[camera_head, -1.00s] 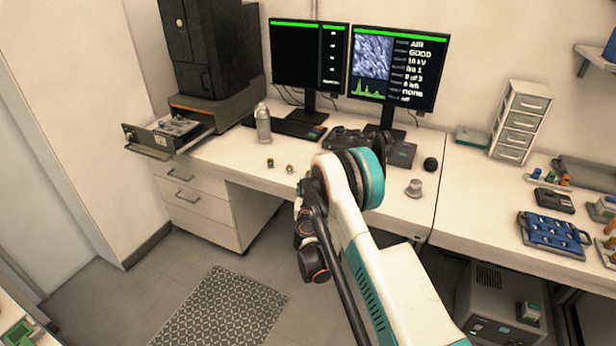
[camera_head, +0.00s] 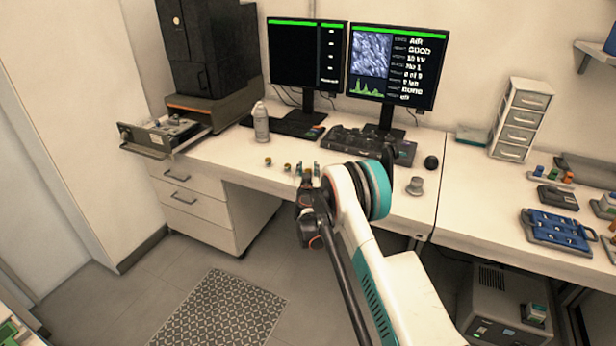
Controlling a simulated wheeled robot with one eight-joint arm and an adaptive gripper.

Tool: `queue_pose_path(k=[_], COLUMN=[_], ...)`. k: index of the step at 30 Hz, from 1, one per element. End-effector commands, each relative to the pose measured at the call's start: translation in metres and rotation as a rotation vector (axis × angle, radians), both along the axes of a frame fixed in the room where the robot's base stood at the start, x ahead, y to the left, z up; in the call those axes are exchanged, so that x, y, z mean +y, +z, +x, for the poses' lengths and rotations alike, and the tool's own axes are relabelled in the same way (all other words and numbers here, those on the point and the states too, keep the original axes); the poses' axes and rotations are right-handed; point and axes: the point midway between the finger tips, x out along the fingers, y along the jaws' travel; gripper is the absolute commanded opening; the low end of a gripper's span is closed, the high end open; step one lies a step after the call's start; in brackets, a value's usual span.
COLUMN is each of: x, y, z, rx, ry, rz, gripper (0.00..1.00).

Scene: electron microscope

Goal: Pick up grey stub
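Two small stubs stand on the white desk left of my gripper: one at the left (camera_head: 267,162) and one just right of it (camera_head: 287,167). Both look dark or greyish on top with yellowish parts; they are too small for me to tell which is the grey stub. My gripper (camera_head: 308,171) is at the desk's front edge, right of them, its two thin fingers pointing toward the monitors. The fingers look apart. A small yellowish spot shows between them; I cannot tell whether it is another stub. My arm hides part of the desk behind it.
A grey bottle (camera_head: 261,122) stands behind the stubs. An open instrument drawer (camera_head: 155,140) juts out at left. Keyboards and two monitors (camera_head: 398,65) stand at the back. A small grey cup-like object (camera_head: 415,186) and a black mouse (camera_head: 431,162) are at right.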

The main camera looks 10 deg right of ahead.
Motion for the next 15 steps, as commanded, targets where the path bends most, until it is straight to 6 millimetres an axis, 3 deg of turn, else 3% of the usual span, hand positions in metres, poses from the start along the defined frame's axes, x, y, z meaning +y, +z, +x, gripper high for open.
queue_pose_path(k=[5, 9, 15], x=[-0.0001, -0.0002, -0.0001], y=[0.0007, 0.0007, 0.0007], z=[-0.0001, -0.0002, -0.0003], rx=[0.0, 0.0, 0.0], ry=[0.0, 0.0, 0.0], rz=[0.0, 0.0, 0.0], gripper=[0.35, 0.05, 0.05])
